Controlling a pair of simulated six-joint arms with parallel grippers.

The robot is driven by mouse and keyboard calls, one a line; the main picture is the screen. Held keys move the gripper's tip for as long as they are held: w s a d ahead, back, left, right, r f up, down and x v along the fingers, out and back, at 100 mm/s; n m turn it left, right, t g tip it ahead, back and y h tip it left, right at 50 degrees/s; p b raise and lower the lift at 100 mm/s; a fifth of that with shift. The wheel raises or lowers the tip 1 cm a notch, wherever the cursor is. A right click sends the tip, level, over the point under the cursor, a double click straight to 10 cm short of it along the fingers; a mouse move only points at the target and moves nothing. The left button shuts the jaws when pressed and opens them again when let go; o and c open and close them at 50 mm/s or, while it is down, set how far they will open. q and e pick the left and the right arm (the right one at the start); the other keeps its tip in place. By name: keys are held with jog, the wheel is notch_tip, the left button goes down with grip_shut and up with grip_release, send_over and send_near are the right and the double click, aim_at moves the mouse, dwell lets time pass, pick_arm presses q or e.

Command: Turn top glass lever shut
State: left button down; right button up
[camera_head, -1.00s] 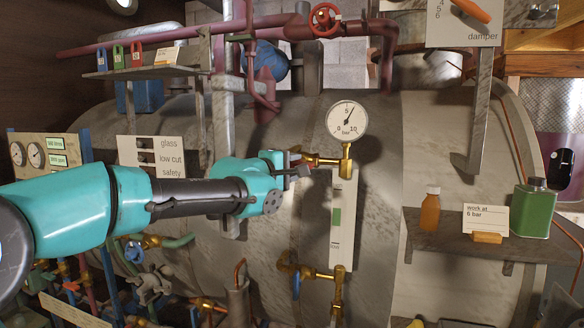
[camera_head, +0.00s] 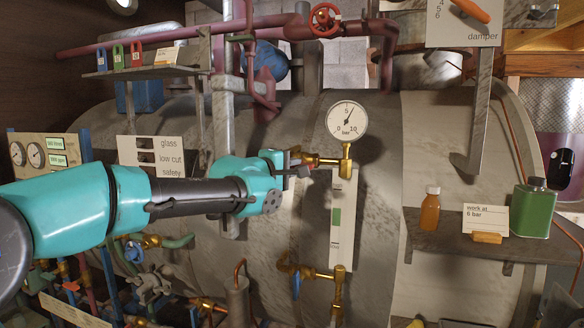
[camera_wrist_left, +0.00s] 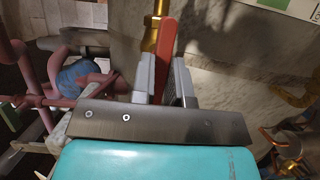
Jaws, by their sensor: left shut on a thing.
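The top glass lever is a flat red handle (camera_wrist_left: 166,48) in the left wrist view, beside a brass fitting (camera_wrist_left: 152,32). My left gripper (camera_head: 297,165) reaches it from the left, and in the wrist view its two grey fingers (camera_wrist_left: 165,85) are shut on the lever. In the head view the fingers and wrist hide most of the lever. The brass top valve (camera_head: 330,161) runs right from the fingers to the gauge glass (camera_head: 343,220), which has a green mark. My right gripper is not in view.
A round pressure gauge (camera_head: 347,120) stands just above the top valve. The bottom glass valve (camera_head: 315,272) is brass with a blue lever (camera_head: 296,285). A shelf (camera_head: 450,240) at the right holds an orange bottle (camera_head: 430,210) and a green can (camera_head: 533,210).

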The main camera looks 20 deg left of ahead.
pick_arm(q)
jog(key=shift+d+r+m+g+y, duration=0.1)
jog(key=shift+m+g+y, duration=0.35)
jog(key=shift+m+y, duration=1.25)
jog(key=shift+d+r+m+g+y, duration=0.15)
jog(key=shift+m+g+y, duration=0.45)
jog(key=shift+m, duration=2.15)
jog(key=shift+d+r+m+g+y, duration=0.1)
jog(key=shift+m+g+y, duration=0.25)
jog(key=shift+m+y, duration=1.4)
jog(key=shift+m+h, duration=0.55)
jog(key=shift+m, duration=0.05)
jog(key=c, duration=1.1)
grip_release()
